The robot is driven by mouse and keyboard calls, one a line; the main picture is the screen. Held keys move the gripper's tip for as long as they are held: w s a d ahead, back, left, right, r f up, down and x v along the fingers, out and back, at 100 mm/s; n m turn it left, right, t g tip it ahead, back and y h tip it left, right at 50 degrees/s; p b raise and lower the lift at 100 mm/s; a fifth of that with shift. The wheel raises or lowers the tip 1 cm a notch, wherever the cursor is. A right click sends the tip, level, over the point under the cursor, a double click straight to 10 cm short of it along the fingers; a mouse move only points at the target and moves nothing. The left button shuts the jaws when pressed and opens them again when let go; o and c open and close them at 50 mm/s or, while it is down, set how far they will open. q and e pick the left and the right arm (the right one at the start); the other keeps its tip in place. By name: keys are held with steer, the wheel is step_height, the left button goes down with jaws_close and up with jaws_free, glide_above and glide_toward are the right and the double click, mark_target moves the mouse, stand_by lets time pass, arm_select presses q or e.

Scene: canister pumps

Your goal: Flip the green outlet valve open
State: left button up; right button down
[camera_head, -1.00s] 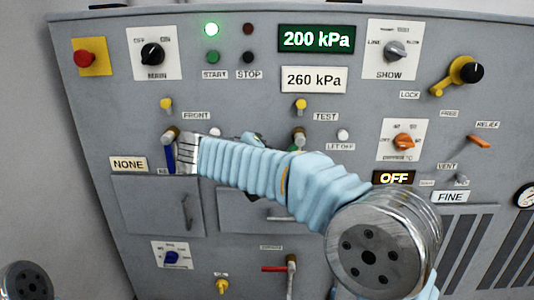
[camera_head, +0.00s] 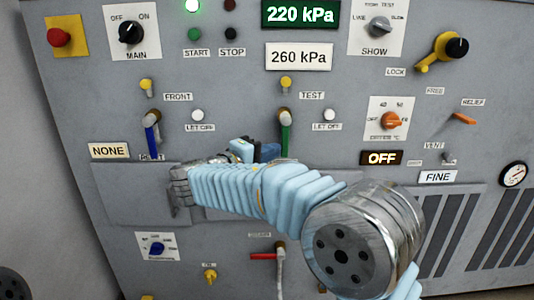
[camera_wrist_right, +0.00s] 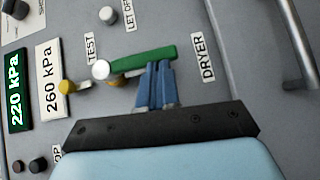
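The green outlet valve lever (camera_head: 286,138) hangs down from its brass pivot under the TEST label in the head view. In the right wrist view the green lever (camera_wrist_right: 150,58) lies across the picture, with DRYER lettered past its free end. My right gripper (camera_head: 268,152) is beside the lever's lower part, its blue fingers pointing toward it. In the right wrist view the fingertips of my right gripper (camera_wrist_right: 159,66) are close together at the lever's edge, with no object visible between them. Whether they touch it I cannot tell. My left gripper is out of view.
A blue lever (camera_head: 152,135) hangs under FRONT to the left. White LET OFF knobs (camera_head: 197,115) and yellow knobs (camera_head: 286,82) sit close by. A red-handled lever (camera_head: 263,256) is below. The green display (camera_head: 300,13) reads 220 kPa; the plate below reads 260 kPa.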

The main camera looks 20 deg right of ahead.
stand_by(0.6)
steer(key=v, duration=1.3)
steer(key=shift+s+a, duration=0.2)
steer(key=shift+a, duration=0.1)
